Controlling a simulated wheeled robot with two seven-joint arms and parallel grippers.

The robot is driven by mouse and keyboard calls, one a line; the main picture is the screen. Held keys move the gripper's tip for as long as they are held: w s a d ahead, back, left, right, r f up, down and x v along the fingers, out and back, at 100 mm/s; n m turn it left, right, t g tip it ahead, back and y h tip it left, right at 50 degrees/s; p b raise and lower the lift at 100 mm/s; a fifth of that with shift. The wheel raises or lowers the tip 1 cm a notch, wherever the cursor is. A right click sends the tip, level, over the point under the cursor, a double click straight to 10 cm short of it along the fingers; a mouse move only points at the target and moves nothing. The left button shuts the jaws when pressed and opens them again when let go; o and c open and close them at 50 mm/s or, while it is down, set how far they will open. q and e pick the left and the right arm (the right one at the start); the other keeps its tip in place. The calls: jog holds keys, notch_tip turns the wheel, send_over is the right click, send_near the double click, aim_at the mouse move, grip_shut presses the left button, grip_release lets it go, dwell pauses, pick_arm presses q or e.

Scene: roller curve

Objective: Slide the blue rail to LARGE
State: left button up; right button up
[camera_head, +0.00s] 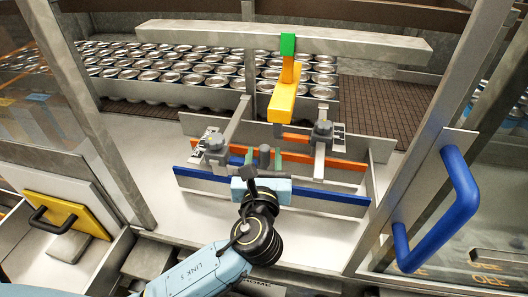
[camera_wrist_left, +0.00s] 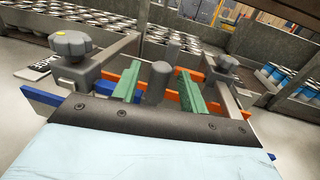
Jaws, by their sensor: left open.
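The blue rail (camera_head: 338,194) is a long, low bar across the front of the roller curve, and its left end also shows in the left wrist view (camera_wrist_left: 38,97). My left gripper (camera_head: 264,158) is open, its green fingers reaching over the rail's middle. A grey upright post (camera_wrist_left: 157,82) stands between the fingers, with gaps visible on both sides. My gripper body hides the middle of the rail. Small marked plates (camera_head: 338,136) sit by the grey knobs, but their lettering is too small to read. My right gripper is not in view.
Grey clamp knobs stand left (camera_head: 215,146) and right (camera_head: 322,131) of the gripper. An orange rail (camera_head: 340,162) lies behind the blue one. A yellow-orange block (camera_head: 283,103) hangs above. Rows of cans (camera_head: 200,75) fill the back. A blue door handle (camera_head: 455,210) is at right.

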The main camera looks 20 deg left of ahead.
pick_arm(q)
jog(key=b+v, duration=0.1)
jog(key=v, duration=1)
jog(key=shift+s, duration=0.25)
jog(key=shift+d, duration=0.1)
